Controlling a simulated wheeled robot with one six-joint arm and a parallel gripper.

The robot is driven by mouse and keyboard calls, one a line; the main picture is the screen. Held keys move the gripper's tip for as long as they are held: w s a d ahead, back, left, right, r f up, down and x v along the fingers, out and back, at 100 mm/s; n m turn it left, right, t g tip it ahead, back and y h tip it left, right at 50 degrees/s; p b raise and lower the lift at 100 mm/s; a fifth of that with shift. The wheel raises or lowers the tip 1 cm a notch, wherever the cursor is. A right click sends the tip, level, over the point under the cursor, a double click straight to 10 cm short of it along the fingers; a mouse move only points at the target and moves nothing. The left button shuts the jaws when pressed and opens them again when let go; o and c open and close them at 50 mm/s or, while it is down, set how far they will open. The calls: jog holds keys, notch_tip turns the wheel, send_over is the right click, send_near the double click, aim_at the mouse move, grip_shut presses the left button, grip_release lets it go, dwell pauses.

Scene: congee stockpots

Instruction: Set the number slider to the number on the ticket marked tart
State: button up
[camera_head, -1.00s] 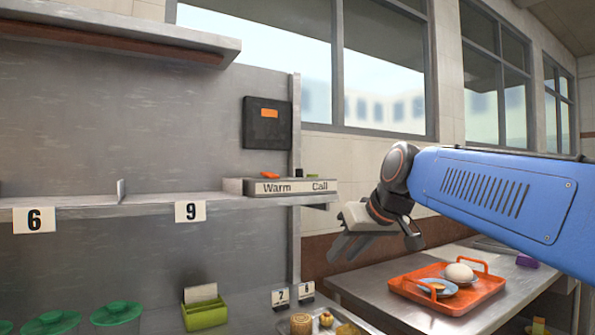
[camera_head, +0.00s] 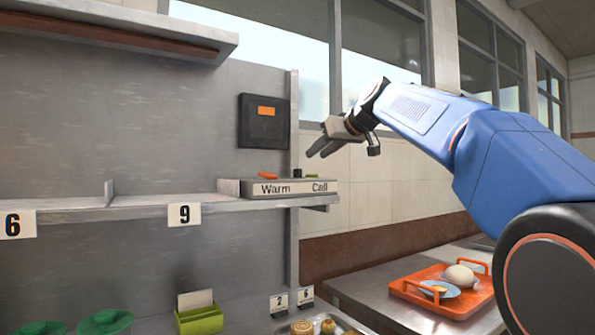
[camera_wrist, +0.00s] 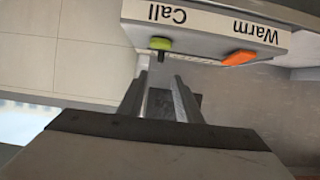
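A grey control box (camera_head: 285,189) with the words Warm and Call juts from the shelf's right end. On it are an orange control (camera_head: 267,174) near Warm, a green one (camera_head: 312,177) near Call and a small dark knob (camera_head: 297,173). In the wrist view the box (camera_wrist: 205,25) appears upside down, with a pale marked strip (camera_wrist: 195,56) between its controls. My gripper (camera_head: 313,152) is above and right of the box, touching nothing. Its fingertips (camera_wrist: 160,72) are apart and empty. I cannot read a ticket marked tart; small cards 2 (camera_head: 279,303) and 6 (camera_head: 305,296) stand below.
A shelf carries labels 6 (camera_head: 13,224) and 9 (camera_head: 184,215). A black panel (camera_head: 264,122) hangs above the box. Below are a green holder (camera_head: 200,320) with a blank-looking card, green lids (camera_head: 104,322) and pastries. An orange tray (camera_head: 453,303) sits on the right table.

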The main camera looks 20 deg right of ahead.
aim_at(298, 173)
jog(key=x, duration=1.3)
jog(key=shift+w+f, duration=0.15)
jog(key=shift+f, duration=0.05)
grip_shut()
